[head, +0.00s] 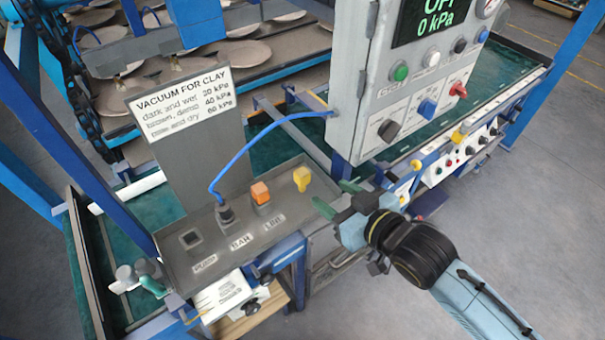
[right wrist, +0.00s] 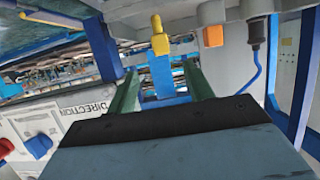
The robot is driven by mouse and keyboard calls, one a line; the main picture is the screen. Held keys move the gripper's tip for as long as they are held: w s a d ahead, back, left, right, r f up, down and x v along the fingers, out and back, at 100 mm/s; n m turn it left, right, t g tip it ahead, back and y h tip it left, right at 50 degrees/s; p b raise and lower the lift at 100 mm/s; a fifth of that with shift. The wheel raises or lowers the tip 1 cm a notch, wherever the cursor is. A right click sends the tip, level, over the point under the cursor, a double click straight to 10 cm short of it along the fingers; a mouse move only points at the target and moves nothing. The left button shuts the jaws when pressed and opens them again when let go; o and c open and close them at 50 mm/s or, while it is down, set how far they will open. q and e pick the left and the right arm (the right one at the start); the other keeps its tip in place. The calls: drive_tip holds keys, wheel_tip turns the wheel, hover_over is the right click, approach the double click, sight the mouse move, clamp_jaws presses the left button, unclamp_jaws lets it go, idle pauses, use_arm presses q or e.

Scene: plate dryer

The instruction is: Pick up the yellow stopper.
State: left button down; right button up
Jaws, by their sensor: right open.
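My left gripper is not in view.
An orange stopper (head: 260,193) and a black plug (head: 225,215) with a blue hose stand left of the yellow one. A sign plate (head: 184,105) rises behind them. A grey control box (head: 375,90) stands above and right, close to my right gripper.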

sight(306, 179)
drive_tip(key=x, duration=1.1)
drive_tip(key=shift+a+f, duration=0.2)
drive_tip(key=shift+f, duration=0.1)
drive_tip(key=c, duration=1.1)
